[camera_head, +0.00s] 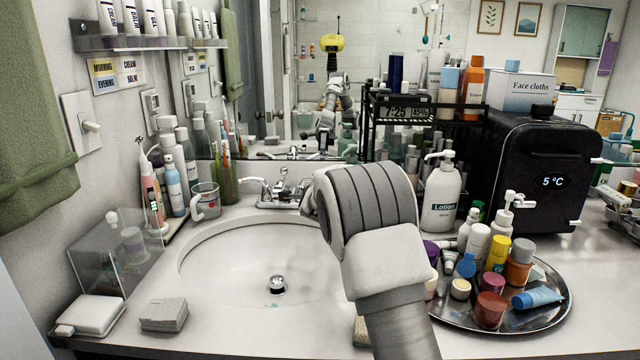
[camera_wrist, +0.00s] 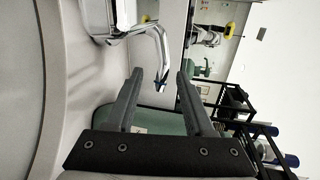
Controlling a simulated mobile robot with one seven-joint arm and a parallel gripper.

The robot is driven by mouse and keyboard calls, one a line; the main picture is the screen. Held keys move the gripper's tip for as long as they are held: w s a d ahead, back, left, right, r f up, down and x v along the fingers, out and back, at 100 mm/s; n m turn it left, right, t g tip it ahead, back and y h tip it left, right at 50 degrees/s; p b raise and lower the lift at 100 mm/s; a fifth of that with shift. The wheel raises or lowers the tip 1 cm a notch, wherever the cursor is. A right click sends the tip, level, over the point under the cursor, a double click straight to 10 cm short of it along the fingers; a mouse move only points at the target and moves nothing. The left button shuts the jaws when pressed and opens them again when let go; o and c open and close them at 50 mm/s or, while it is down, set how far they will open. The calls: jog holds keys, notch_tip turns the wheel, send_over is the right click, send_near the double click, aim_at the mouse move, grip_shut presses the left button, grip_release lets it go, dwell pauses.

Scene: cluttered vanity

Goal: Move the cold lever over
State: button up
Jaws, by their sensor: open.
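The chrome faucet (camera_head: 280,192) stands at the back rim of the sink. In the wrist view its body (camera_wrist: 105,18) is at the upper left. My gripper (camera_wrist: 160,76) is open, with one dark finger on each side of the lever's tip in the picture. I cannot tell whether either finger touches it. In the head view my pale arm hides the gripper and the area right of the faucet.
The white sink (camera_head: 225,262) is empty. Right of my arm stand a lotion bottle (camera_head: 441,200), a black rack (camera_head: 372,135) and a round metal tray (camera_head: 545,305) crowded with small bottles. A cup (camera_head: 207,200) and several bottles stand left of the faucet. A mirror (camera_head: 300,130) is behind.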

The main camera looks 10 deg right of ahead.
jog(key=shift+x, duration=1.1)
grip_shut()
dwell(0.8)
